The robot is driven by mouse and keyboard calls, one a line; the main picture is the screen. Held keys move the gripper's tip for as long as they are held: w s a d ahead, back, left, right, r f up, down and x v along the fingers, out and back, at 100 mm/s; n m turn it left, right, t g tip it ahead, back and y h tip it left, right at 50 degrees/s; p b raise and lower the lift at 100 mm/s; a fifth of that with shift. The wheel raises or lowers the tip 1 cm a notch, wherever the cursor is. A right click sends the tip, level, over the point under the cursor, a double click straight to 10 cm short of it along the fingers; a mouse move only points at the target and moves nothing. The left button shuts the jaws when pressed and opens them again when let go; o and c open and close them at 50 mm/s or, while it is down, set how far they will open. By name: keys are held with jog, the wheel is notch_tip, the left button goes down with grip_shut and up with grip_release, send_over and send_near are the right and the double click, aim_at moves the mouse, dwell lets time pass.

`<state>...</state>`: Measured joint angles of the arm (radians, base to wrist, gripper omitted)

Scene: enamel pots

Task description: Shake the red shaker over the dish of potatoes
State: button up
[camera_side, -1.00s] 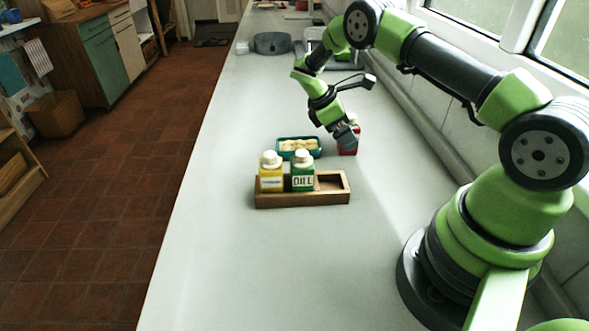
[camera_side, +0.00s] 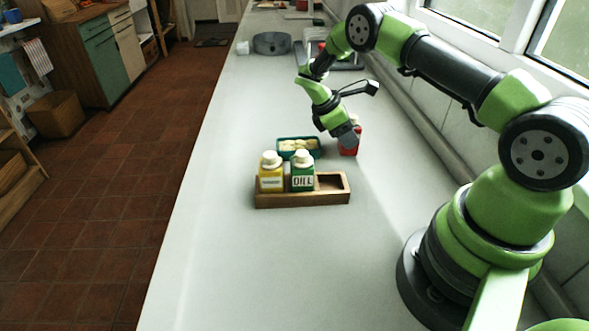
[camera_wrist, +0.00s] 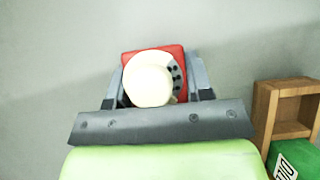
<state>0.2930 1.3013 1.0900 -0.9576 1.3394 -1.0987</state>
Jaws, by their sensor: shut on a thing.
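The red shaker (camera_side: 349,148) is upright to the right of the dish of potatoes, at or just above the counter. In the wrist view its red body (camera_wrist: 174,52) and cream cap (camera_wrist: 147,84) with dark holes sit between my fingers. My gripper (camera_side: 348,134) is shut on the shaker, and it also shows in the wrist view (camera_wrist: 157,88). The teal dish (camera_side: 281,156) holds pale potatoes (camera_side: 298,145) and stands left of the shaker, apart from it. The dish is not seen in the wrist view.
A wooden rack (camera_side: 300,199) stands in front of the dish, with a yellow shaker (camera_side: 271,177) and a green shaker labelled DILL (camera_side: 303,178); its right compartment is empty. A grey pot (camera_side: 272,43) is far back. The wall and windows run along the right.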

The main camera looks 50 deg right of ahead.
aim_at(298, 146)
jog(key=shift+s+f, duration=0.15)
jog(key=shift+c, duration=0.4)
jog(key=shift+r, duration=0.4)
jog(key=shift+c, duration=0.5)
jog(key=shift+r, duration=1.7)
jog(key=w+a+n+t+y, duration=0.2)
jog(key=a+y, duration=0.1)
jog(key=y, duration=0.1)
jog(key=w+a+r+n+t+y, duration=0.1)
jog(key=w+a+n+t+y, duration=0.1)
jog(key=w+a+y, duration=0.1)
jog(key=w+a+r+n+t+y, duration=0.1)
jog(key=w+a+t+y, duration=0.1)
jog(key=y, duration=0.3)
jog(key=shift+w+a+r+n+t, duration=0.2)
jog(key=shift+a+n+t, duration=0.2)
jog(key=shift+a, duration=0.25)
jog(key=y, duration=0.2)
jog(key=f+t+y, duration=0.1)
jog(key=y, duration=0.1)
jog(key=shift+t+y, duration=0.3)
jog(key=shift+y, duration=0.7)
